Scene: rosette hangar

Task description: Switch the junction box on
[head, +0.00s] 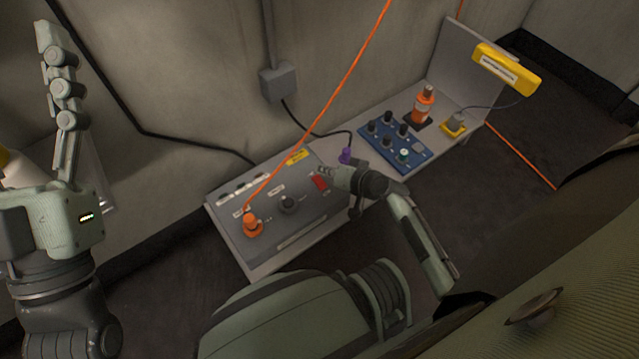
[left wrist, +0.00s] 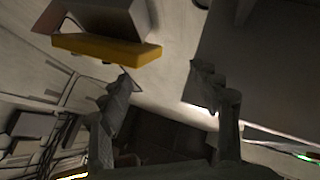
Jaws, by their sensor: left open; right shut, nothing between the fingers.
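A grey sloped panel box (head: 275,240) sits at the near end of a long bench, with an orange plug (head: 252,224), a black knob (head: 290,204) and a red switch (head: 320,182) on its top. A small grey box (head: 280,81) is fixed to the wall; I cannot tell which one is called the junction box. My right gripper (head: 335,174) is shut and empty, right beside the red switch; contact cannot be told, and the switch's setting is unclear. My left gripper (head: 47,38) is raised at the left, away from the bench, open and empty in the left wrist view (left wrist: 158,88).
A blue panel (head: 396,150) with several knobs, an orange bottle-like part (head: 424,106) and a yellow-based plug (head: 453,125) stand farther along the bench. An orange cable (head: 340,90) hangs across the panel box. A purple connector (head: 346,155) is close to my right gripper.

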